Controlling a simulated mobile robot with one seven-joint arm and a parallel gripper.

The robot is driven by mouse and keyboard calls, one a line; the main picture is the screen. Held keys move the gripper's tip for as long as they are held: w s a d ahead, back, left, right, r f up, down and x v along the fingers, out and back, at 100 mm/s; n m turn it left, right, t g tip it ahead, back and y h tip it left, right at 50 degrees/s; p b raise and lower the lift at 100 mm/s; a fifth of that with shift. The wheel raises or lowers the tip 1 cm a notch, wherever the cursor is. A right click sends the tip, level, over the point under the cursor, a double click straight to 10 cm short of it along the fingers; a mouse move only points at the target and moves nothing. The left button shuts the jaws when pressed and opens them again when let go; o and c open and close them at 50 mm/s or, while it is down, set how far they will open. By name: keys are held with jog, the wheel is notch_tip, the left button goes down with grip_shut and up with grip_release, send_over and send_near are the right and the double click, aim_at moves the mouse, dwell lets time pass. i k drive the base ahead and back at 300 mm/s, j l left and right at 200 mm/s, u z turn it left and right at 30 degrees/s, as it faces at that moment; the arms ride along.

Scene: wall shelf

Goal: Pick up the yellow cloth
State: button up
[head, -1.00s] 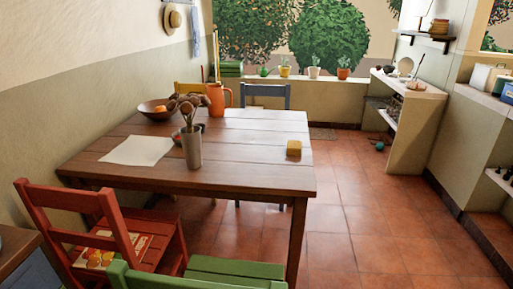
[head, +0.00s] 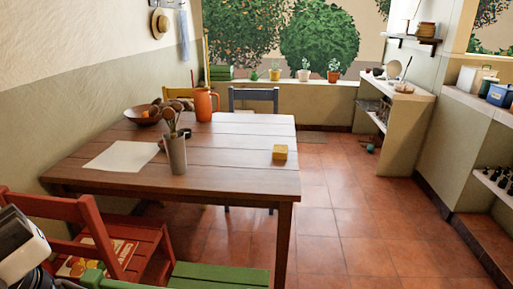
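A small yellow thing (head: 280,152) lies on the wooden table (head: 225,183), near its right edge. It looks thick and block-like; I cannot tell whether it is a folded cloth or a sponge. Nothing covers it, and bare tabletop surrounds it. A white and dark part of my arm shows at the lower left edge of the head view, well apart from the yellow thing. The fingers of my gripper do not show.
A grey cup with utensils (head: 176,155), an orange jug (head: 204,105), a bowl (head: 142,115) and white paper (head: 121,156) are on the table. A red chair (head: 110,245) and green seat (head: 218,277) stand in front. The tiled floor (head: 345,215) on the right is open.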

aim_at(280, 152)
jog(key=z, duration=0.9)
jog(key=i+l+z, duration=0.1)
jog(key=z, duration=0.25)
jog(key=i+z, duration=0.1)
jog(key=z, duration=0.3)
jog(key=i+l+z, duration=0.1)
jog(key=z, duration=0.25)
jog(key=i+u, duration=0.25)
jog(key=i, duration=0.35)
jog(key=i+l+u, duration=0.2)
jog(key=i, duration=0.45)
jog(key=i+j+u, duration=0.1)
jog(key=i+u, duration=1.1)
jog(key=i, duration=0.3)
jog(key=i+l+u, duration=0.2)
jog(key=i, duration=0.35)
jog(key=i+u, duration=0.1)
jog(key=u, duration=1.25)
jog(key=i+j+u, duration=0.15)
jog(key=u, duration=0.45)
